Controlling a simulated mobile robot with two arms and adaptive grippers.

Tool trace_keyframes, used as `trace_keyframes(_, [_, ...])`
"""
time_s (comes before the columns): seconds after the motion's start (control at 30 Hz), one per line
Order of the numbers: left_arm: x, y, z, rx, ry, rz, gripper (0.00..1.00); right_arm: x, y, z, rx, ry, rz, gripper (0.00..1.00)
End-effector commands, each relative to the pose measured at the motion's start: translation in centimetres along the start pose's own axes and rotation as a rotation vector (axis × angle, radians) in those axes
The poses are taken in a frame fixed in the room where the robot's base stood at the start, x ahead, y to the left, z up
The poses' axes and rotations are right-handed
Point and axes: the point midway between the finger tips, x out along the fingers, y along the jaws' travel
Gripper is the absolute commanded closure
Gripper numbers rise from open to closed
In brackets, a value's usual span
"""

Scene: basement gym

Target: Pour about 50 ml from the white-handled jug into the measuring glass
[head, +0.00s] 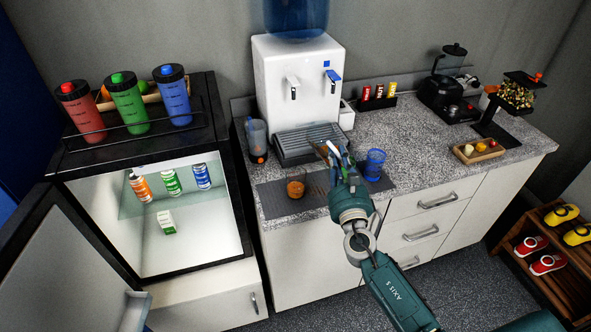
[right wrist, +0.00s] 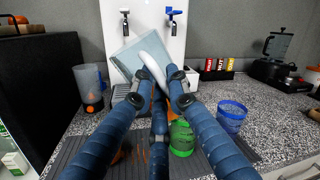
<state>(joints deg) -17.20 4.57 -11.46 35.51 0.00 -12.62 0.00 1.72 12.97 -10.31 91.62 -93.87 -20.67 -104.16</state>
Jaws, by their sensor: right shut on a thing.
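My right gripper (head: 335,155) is shut on the white handle of a pale translucent jug (right wrist: 124,60), best seen in the right wrist view. The jug looks tilted there; its contents cannot be made out. In the head view the gripper mostly hides it. Beyond the fingers in the wrist view stands a green glass (right wrist: 182,138), near the jug but apart from it. An orange glass (head: 296,186) stands left of the gripper and a blue glass (head: 375,163) right of it. Which one is the measuring glass I cannot tell. My left gripper is out of view.
A white water dispenser (head: 296,80) with a drip tray (head: 308,143) stands behind. A clear container (head: 257,140) with something orange inside stands left of the tray. A dark mat (head: 270,205) lies at the counter's front. An open fridge (head: 150,260) is at left.

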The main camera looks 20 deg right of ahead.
Motion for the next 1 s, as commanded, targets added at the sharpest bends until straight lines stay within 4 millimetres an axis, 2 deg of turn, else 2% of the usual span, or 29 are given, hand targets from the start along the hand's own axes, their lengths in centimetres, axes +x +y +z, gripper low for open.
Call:
trace_keyframes(0.03, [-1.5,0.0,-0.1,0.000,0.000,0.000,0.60,0.3,-1.3,0.8,0.070,0.015,-0.001,1.00])
trace_keyframes(0.1, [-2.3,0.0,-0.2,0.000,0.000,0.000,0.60,0.4,-1.8,0.6,0.176,0.041,0.009,1.00])
trace_keyframes(0.33, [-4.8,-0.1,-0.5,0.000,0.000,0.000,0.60,0.7,-3.1,1.3,0.342,0.077,0.021,1.00])
trace_keyframes(0.6, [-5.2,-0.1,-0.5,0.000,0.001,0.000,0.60,0.7,-3.4,0.4,0.507,0.109,0.033,1.00])
trace_keyframes(1.0, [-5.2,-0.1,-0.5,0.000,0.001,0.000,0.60,0.7,-3.4,0.3,0.521,0.111,0.034,1.00])
